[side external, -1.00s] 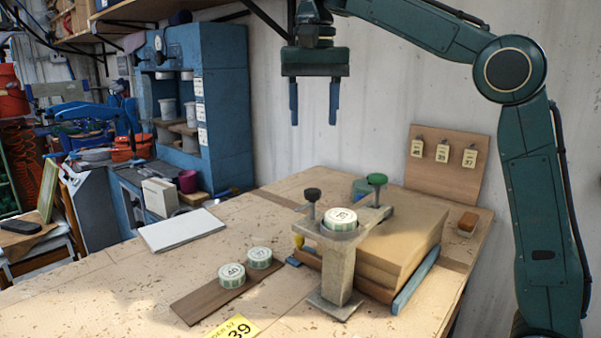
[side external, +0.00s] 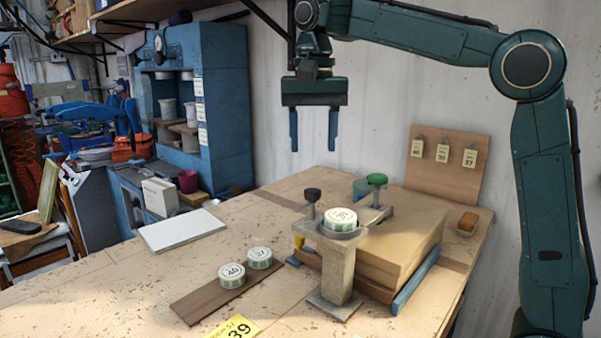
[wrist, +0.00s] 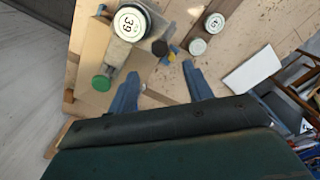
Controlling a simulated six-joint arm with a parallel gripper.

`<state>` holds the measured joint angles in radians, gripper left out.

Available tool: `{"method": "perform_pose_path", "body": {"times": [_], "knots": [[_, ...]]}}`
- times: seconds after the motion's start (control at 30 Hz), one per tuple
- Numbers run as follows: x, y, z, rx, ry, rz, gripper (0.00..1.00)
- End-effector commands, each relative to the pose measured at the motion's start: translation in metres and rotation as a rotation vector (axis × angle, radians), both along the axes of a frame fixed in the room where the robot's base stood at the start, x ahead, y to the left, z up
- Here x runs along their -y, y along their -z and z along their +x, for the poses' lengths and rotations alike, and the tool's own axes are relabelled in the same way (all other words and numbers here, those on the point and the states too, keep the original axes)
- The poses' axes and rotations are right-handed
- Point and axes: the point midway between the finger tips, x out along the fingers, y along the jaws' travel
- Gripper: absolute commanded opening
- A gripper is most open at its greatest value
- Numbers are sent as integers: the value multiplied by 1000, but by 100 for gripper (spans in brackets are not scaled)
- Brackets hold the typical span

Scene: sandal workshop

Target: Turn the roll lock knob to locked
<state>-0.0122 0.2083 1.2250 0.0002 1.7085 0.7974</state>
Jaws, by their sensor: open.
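A stand (side external: 338,268) at the table's front right carries a pale green-and-white roll (side external: 341,218), marked 39 in the wrist view (wrist: 131,23). A black knob (side external: 312,195) stands upright at its left and a green knob (side external: 377,179) behind right; which is the roll lock knob I cannot tell. The wrist view also shows the black knob (wrist: 160,47) and the green knob (wrist: 101,83). My gripper (side external: 314,148) points down, open and empty, above the black knob and touching nothing. In the wrist view the black knob appears just beyond the gap between the fingertips (wrist: 160,78).
Two more rolls (side external: 232,275) (side external: 259,257) sit on a wooden strip (side external: 190,308) at left. A stack of tan sheets (side external: 410,230) lies behind the stand. A tag board (side external: 445,180) leans on the back wall. A white slab (side external: 180,230) lies on the clear table left.

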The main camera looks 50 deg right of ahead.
Motion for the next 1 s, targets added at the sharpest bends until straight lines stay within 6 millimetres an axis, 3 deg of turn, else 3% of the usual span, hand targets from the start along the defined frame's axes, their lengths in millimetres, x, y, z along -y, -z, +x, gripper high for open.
{"method": "perform_pose_path", "body": {"times": [0.7, 1.0], "knots": [[0, 78, -1, -3, 0, 0, 50], [0, 90, 0, 0, 0, 0, 50]]}}
